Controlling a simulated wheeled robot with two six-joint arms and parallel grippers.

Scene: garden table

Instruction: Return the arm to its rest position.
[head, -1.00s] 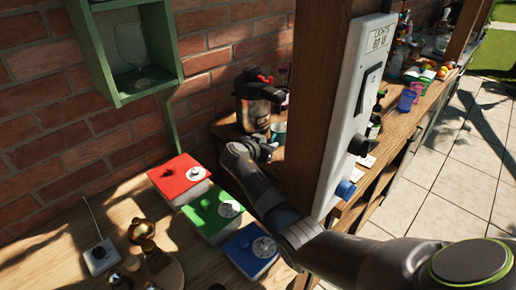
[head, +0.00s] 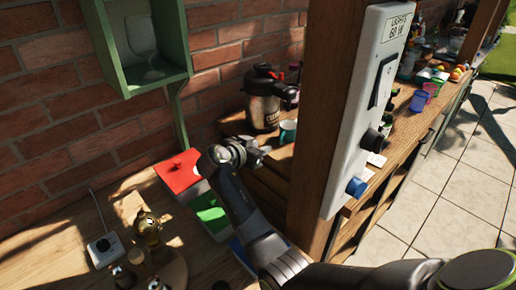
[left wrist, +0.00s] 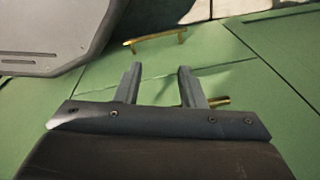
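My right arm reaches in from the lower right in the head view. Its gripper (head: 258,152) is held above the gap between the green box and the wooden shelf, small and pointing away, below the dark jug. Whether its fingers are open or shut I cannot tell; I make out nothing held in it. My left gripper (left wrist: 161,82) shows in the left wrist view, with its two fingers apart and nothing between them. It is in front of green panels with brass handles (left wrist: 155,38). The left arm does not show in the head view.
A wooden post (head: 318,130) with a white switch box (head: 366,110) stands close to my right arm. A red box (head: 178,172) and a green box (head: 210,215) lie under the arm. A dark jug (head: 264,105) and teal mug (head: 288,131) stand behind the gripper.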

